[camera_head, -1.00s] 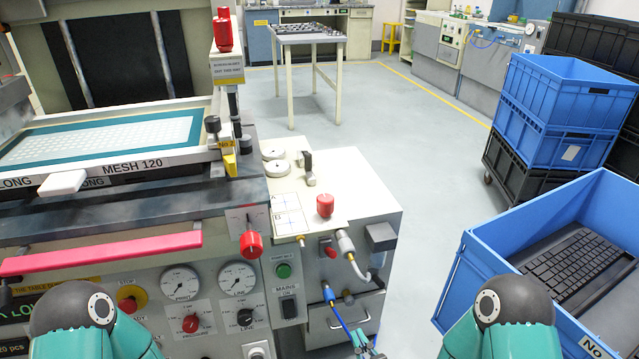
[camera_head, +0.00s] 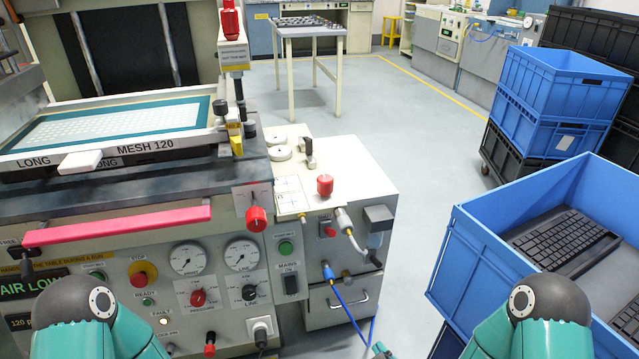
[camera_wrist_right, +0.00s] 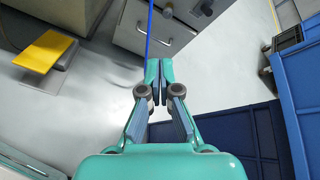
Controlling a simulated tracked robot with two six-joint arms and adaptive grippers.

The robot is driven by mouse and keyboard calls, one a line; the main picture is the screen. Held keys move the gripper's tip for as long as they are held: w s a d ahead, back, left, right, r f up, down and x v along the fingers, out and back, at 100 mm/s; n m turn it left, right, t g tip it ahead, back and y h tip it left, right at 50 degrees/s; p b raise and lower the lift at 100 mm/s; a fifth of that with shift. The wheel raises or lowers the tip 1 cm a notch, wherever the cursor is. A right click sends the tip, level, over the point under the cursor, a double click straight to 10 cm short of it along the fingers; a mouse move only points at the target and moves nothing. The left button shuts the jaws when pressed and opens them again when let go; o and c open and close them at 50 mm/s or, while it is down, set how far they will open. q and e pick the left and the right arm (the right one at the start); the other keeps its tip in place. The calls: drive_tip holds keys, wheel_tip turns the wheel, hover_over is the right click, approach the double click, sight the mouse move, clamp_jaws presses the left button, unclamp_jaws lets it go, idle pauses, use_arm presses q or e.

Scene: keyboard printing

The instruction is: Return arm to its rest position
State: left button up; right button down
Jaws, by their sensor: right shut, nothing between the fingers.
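My right gripper (camera_head: 380,351) shows only as a small teal tip at the bottom edge of the head view, in front of the cabinet beside the press. In the right wrist view its two teal fingers (camera_wrist_right: 159,68) are together, with nothing between them, above the grey floor. My right arm's teal and dark joint stands at the lower right of the head view, in front of the blue crate (camera_head: 446,283). My left arm shows at the lower left, but its gripper is out of view.
The printing press (camera_head: 110,231) with its pink bar (camera_head: 120,226) fills the left. A blue cable (camera_head: 348,312) hangs from the cabinet near my right gripper and also shows in the wrist view (camera_wrist_right: 149,30). Keyboards (camera_head: 562,243) lie in the blue crate. Floor between is clear.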

drive_tip(key=s+a+f+n+g+y, duration=0.1)
drive_tip(key=s+f+n+g, duration=0.5)
drive_tip(key=s+n, duration=0.45)
drive_tip(key=s+a+f+n+g, duration=0.1)
drive_tip(key=s+f+n+g, duration=0.5)
drive_tip(key=n, duration=0.8)
wheel_tip(320, 180, up, 23)
drive_tip(key=p, duration=2.2)
drive_tip(key=shift+s+d+r, duration=0.15)
drive_tip(key=shift+s+d, duration=0.05)
drive_tip(key=shift+s, duration=0.15)
drive_tip(key=shift+n, duration=0.25)
